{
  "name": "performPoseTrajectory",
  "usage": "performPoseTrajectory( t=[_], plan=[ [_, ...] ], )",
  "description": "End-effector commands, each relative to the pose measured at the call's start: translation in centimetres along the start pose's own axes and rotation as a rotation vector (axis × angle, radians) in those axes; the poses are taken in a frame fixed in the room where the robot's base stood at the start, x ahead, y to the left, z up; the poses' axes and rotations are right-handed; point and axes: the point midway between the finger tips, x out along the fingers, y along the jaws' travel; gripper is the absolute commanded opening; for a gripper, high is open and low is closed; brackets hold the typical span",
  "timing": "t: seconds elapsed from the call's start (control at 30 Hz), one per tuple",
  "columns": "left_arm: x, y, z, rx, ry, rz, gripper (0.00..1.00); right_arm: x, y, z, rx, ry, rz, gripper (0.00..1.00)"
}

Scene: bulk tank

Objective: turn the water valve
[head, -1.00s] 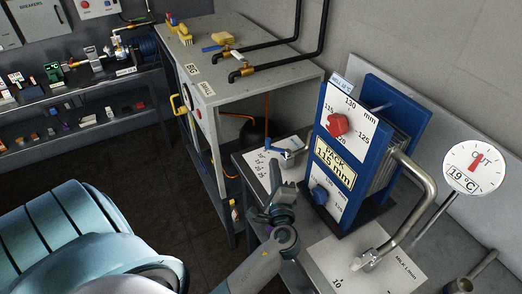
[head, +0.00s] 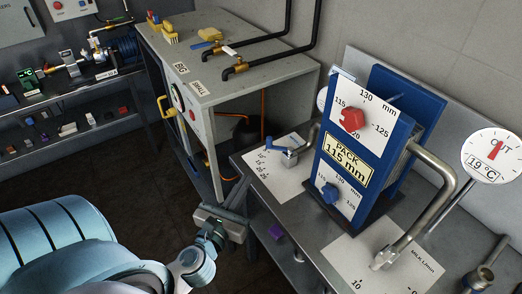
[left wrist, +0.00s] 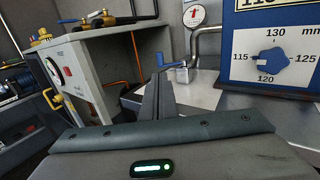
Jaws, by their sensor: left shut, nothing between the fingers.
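The water valve (head: 290,157) has a blue lever handle and a metal body. It stands on a white card with printed numbers, left of the blue plate pack. Its handle points left. It also shows in the left wrist view (left wrist: 180,70), just beyond the fingertips and slightly to their right. My left gripper (head: 238,193) is shut and empty, beside the bench's left edge, lower left of the valve and apart from it. Its closed fingers also show in the left wrist view (left wrist: 160,80). My right gripper is not in view.
The blue plate pack (head: 350,165) with red and blue knobs stands right of the valve. A bent steel pipe (head: 446,185) and a round OUT gauge (head: 494,152) are farther right. A grey cabinet (head: 225,75) with black hoses stands behind. A small purple block (head: 277,232) lies below the bench top.

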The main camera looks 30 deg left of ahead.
Motion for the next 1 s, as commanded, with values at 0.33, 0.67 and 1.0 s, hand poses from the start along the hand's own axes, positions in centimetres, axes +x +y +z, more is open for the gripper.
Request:
performPoseTrajectory(
  t=[0.33, 0.67, 1.0],
  plan=[
    [0.3, 0.0, 0.0, -0.003, 0.0, 0.002, 0.0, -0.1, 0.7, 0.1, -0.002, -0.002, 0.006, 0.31],
    [3.2, 0.0, 0.3, -0.002, -0.002, 0.002, 0.0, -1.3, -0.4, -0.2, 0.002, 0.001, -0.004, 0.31],
    [9.0, 0.0, 0.3, -0.003, -0.001, 0.003, 0.0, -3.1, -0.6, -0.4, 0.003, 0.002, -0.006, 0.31]
  ],
)
